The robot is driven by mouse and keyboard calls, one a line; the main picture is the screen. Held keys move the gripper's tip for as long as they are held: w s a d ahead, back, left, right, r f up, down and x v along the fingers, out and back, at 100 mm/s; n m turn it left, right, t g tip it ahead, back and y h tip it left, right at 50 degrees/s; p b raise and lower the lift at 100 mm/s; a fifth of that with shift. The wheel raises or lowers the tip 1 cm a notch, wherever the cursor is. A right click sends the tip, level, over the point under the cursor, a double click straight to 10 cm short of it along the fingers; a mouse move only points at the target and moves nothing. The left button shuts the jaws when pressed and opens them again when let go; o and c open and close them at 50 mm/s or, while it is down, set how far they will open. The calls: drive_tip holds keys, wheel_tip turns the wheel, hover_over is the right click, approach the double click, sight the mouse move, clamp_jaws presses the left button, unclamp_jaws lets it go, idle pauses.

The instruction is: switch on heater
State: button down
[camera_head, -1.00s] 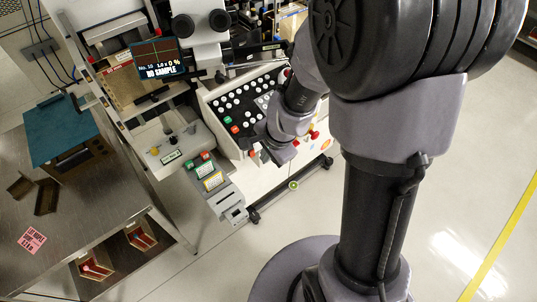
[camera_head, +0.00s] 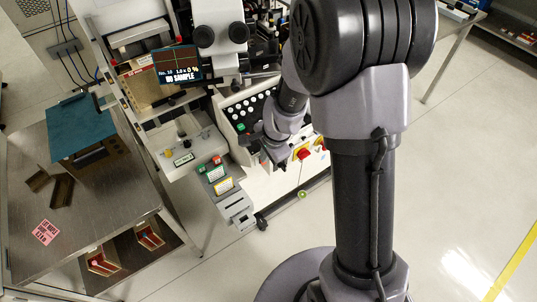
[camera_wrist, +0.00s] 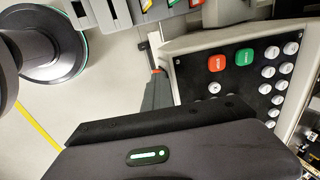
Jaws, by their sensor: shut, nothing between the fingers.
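My gripper (camera_head: 280,164) hangs beside the front of the bonding machine, fingers shut and empty. In the wrist view, its dark body with a green light (camera_wrist: 147,156) fills the bottom. The control panel (camera_head: 250,112) has rows of white buttons and is partly hidden behind my arm. In the wrist view it shows a red button (camera_wrist: 217,63) beside a green button (camera_wrist: 244,57). A grey box (camera_head: 236,206) with red and green switches (camera_head: 209,164) and a yellow label stands left of my gripper. I cannot tell which control is the heater's.
A red emergency knob (camera_head: 303,154) is right of my gripper. The screen (camera_head: 178,65) reads "NO SAMPLE". A metal table (camera_head: 95,225) with a teal-topped box (camera_head: 82,122) stands at left. The floor (camera_head: 455,165) is clear at right.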

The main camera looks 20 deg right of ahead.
drive_tip(key=shift+w+r, duration=0.2)
drive_tip(key=shift+w, duration=0.25)
drive_tip(key=shift+w+r+p, duration=0.2)
drive_tip(key=shift+r+p, duration=0.45)
drive_tip(key=shift+r, duration=0.35)
drive_tip(key=shift+a+f, duration=0.1)
drive_tip(key=shift+a, duration=0.2)
